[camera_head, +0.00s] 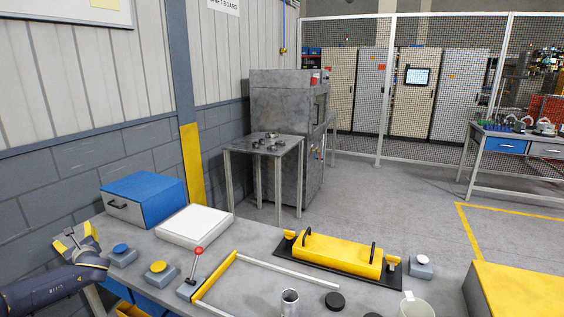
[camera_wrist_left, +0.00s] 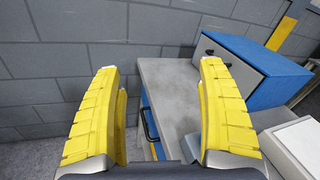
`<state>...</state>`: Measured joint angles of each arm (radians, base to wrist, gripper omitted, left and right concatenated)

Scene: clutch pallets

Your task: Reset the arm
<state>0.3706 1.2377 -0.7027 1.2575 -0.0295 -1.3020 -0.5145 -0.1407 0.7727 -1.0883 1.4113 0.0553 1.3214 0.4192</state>
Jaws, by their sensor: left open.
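My left gripper (camera_head: 76,240) comes in from the left at the near left end of the grey workbench (camera_head: 255,285). In the left wrist view its two yellow fingers (camera_wrist_left: 160,105) stand wide apart with nothing between them. Past the fingers are the bench corner and the block wall. My right gripper does not show in either view.
On the bench are a blue box (camera_head: 145,197), a white case (camera_head: 195,225), blue (camera_head: 121,251) and yellow (camera_head: 157,269) buttons, a red-knobbed lever (camera_head: 196,262), a yellow fixture (camera_head: 338,256), a metal cylinder (camera_head: 289,302) and a white cup (camera_head: 416,307). The block wall (camera_wrist_left: 60,65) is close behind.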

